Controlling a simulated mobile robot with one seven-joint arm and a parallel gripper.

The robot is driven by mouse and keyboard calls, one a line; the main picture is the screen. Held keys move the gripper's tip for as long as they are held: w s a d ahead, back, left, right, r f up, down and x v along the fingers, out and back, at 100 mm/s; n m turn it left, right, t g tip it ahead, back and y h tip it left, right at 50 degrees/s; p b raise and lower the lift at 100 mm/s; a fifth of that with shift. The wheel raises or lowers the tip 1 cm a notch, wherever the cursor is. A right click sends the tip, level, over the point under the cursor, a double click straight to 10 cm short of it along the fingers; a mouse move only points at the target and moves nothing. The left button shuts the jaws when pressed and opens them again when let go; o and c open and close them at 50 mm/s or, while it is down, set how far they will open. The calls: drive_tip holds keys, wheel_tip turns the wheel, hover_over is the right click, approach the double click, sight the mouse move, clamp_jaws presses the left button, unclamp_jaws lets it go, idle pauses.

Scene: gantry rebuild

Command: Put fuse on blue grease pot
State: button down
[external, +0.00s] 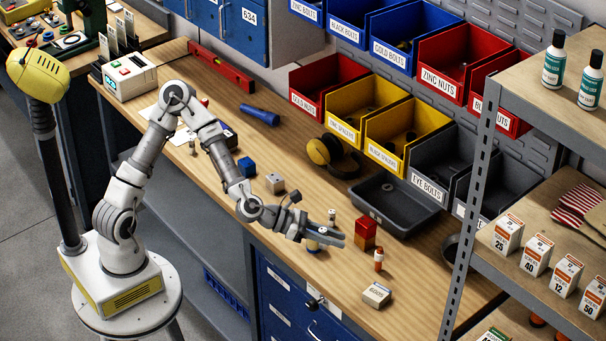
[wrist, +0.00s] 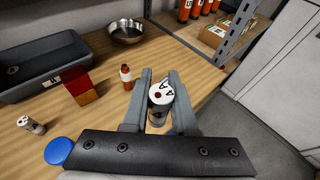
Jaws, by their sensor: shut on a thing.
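My gripper (wrist: 155,88) is shut on the fuse (wrist: 159,94), a short grey cylinder with a white top bearing dark marks and a red dot. The fuse is upright between the two fingers. In the external view my gripper (external: 330,237) is over the workbench and part of the held fuse (external: 313,245) shows below the fingers. A round blue top, which looks like the blue grease pot (wrist: 60,151), is left of the fingers in the wrist view. The gripper body hides part of it, and I cannot make it out in the external view.
A small grey cylinder (external: 331,215), a red block (external: 365,233), an orange bottle (external: 379,259) and a small box (external: 376,294) stand near my gripper. A dark tray (external: 395,205) lies behind them. A shelf post (external: 470,200) rises at the right.

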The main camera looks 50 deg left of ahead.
drive_tip(key=s+a+r, duration=0.1)
drive_tip(key=a+r, duration=0.2)
drive_tip(key=a, duration=0.3)
drive_tip(key=w+a+f+b, duration=0.2)
drive_tip(key=w+a+f, duration=0.4)
drive_tip(key=w+f, duration=0.3)
drive_tip(key=shift+a+f, duration=0.4)
drive_tip(key=shift+f, duration=0.45)
drive_tip(key=shift+f, duration=0.15)
drive_tip(key=c, duration=0.7)
unclamp_jaws()
